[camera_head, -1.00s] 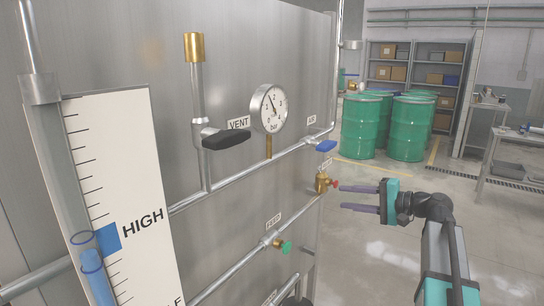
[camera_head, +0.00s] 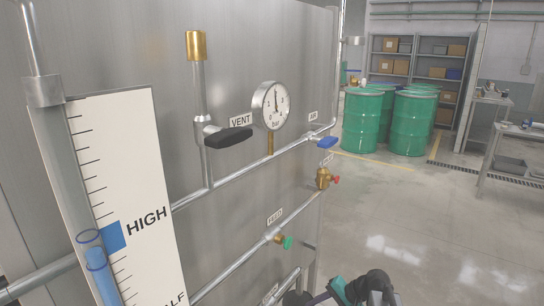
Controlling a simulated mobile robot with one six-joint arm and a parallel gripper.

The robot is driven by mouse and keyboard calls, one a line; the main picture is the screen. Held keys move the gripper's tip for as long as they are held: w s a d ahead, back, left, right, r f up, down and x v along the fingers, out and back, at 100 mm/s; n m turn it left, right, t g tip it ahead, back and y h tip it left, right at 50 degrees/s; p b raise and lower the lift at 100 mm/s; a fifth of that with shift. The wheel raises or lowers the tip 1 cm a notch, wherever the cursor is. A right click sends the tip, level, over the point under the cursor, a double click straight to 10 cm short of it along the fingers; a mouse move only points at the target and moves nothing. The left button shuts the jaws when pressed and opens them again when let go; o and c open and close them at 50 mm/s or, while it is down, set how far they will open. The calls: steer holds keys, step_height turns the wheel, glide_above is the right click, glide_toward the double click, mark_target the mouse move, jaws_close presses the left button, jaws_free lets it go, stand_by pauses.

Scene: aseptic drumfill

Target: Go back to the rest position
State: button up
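My gripper (camera_head: 325,296) shows only in part at the bottom edge of the head view, right of the steel panel's lower corner. Its teal body and the dark wrist joint behind it are visible. The fingers are mostly cut off or hidden, so I cannot tell whether they are open or shut. I see nothing held. The gripper is below and apart from the panel's valves.
The steel panel carries a black VENT handle (camera_head: 228,138), a pressure gauge (camera_head: 270,105) reading about 2, a blue handle (camera_head: 327,142), a red knob (camera_head: 335,179) and a green knob (camera_head: 287,242). Green drums (camera_head: 361,122) stand behind.

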steer(key=s+a+f+n+g+h, duration=0.2)
steer(key=s+f+n+g+h, duration=0.15)
steer(key=s+f, duration=1.25)
steer(key=s+d+f+n+g+h, duration=0.1)
steer(key=s+f, duration=0.2)
steer(key=s, duration=0.3)
steer(key=s+d+f+n+g+h+p, duration=0.1)
steer(key=s+f+g+h, duration=0.1)
steer(key=s, duration=0.5)
steer(key=s+d+f+n+g+h, duration=0.1)
steer(key=s+f, duration=0.4)
steer(key=s, duration=0.2)
steer(key=shift+d+g, duration=0.25)
steer(key=shift+g, duration=0.1)
